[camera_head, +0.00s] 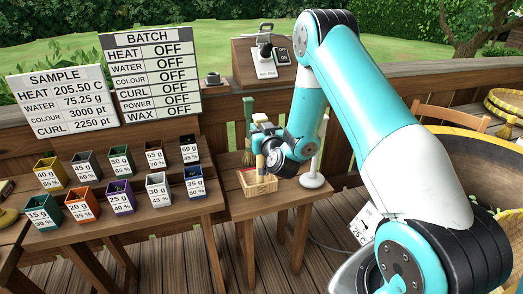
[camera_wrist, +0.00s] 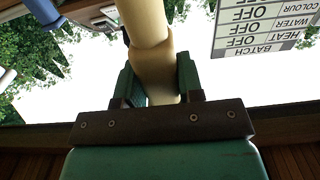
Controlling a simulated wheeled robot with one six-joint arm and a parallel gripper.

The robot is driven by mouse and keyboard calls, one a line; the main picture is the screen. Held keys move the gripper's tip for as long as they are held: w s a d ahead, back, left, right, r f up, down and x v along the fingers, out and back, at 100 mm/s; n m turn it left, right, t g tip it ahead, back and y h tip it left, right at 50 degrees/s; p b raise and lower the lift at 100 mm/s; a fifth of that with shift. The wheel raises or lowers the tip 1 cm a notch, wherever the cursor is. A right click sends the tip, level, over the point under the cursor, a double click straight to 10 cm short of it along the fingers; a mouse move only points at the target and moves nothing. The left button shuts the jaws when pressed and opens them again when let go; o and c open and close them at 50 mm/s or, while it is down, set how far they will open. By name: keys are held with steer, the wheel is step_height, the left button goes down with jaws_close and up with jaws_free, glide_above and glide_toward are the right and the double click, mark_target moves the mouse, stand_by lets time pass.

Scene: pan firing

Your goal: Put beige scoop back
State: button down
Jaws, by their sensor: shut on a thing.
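My gripper (camera_head: 264,136) is above the small side table in the head view. In the wrist view my gripper (camera_wrist: 158,82) has its two green fingers closed on either side of the beige scoop (camera_wrist: 150,45). The scoop's pale handle runs between the fingers and out of the top of that view. In the head view the beige scoop (camera_head: 260,162) hangs down below the gripper, in front of or over a small open wooden box (camera_head: 258,188). I cannot tell whether its lower end is inside the box. My wrist hides part of the scoop.
Several coloured, labelled cups stand on the stepped shelf (camera_head: 128,222) to the left. A white stand (camera_head: 313,180) is right of the box. A green brush (camera_head: 248,115) stands behind. The large pan (camera_head: 470,165) is at right. Sample (camera_head: 65,100) and batch (camera_head: 152,75) boards stand behind.

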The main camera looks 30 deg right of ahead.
steer(key=shift+f+b, duration=0.4)
steer(key=shift+f, duration=1.85)
steer(key=c, duration=0.8)
jaws_free()
steer(key=shift+s, duration=0.1)
steer(key=shift+o, duration=0.2)
